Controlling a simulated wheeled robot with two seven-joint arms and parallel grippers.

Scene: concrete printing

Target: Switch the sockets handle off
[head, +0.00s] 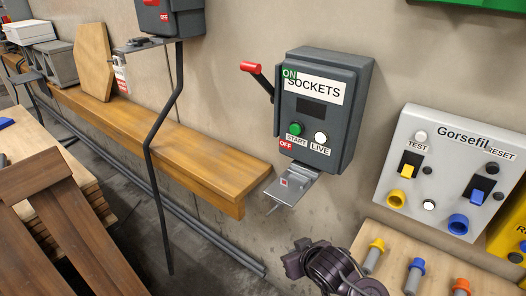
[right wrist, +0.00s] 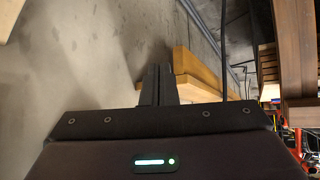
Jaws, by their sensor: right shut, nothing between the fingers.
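The grey SOCKETS box (head: 345,120) is mounted on the wall in the head view. Its handle (head: 251,67), a dark lever with a red grip, sticks out from the box's left side and is tilted up, level with the green ON label (head: 289,73). The red OFF label (head: 286,145) is lower on the same side. A dark part of my arm (head: 335,272) shows below the box, apart from the handle. In the right wrist view, my right gripper (right wrist: 158,84) has its fingers together and empty; the handle is not visible there. My left gripper is not in view.
A wooden shelf (head: 170,145) runs along the wall, left of and below the box. A metal bracket (head: 290,185) juts out under the box. A bent dark rod (head: 150,150) stands to the left. The Gorsefil panel (head: 445,180) is on the right.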

